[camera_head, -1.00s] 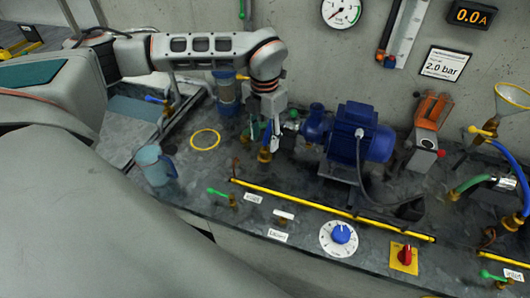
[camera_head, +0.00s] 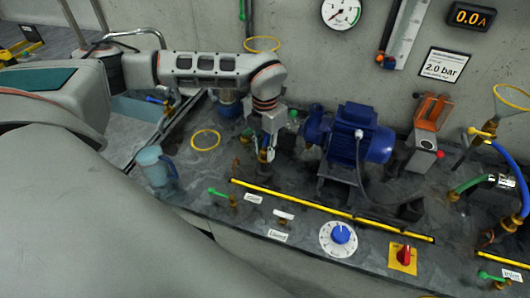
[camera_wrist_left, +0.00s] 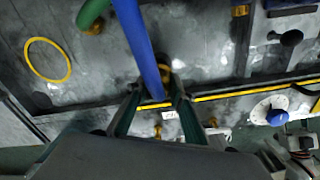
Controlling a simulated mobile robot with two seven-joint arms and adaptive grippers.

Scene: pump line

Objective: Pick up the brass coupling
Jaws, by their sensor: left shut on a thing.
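My left gripper (camera_head: 267,155) points down over the bench, left of the blue pump. Its fingers are closed around a small brass coupling (camera_wrist_left: 178,64), which shows between the fingertips in the left wrist view. The coupling is partly hidden by a blue hose (camera_wrist_left: 142,45) that runs down between the fingers. In the head view the brass end (camera_head: 262,156) shows small at the fingertips. I cannot tell whether it is clear of the bench. My right gripper is not in view.
The blue pump motor (camera_head: 362,138) stands to the right. A yellow ring (camera_head: 205,140) and a blue jug (camera_head: 155,167) are to the left.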

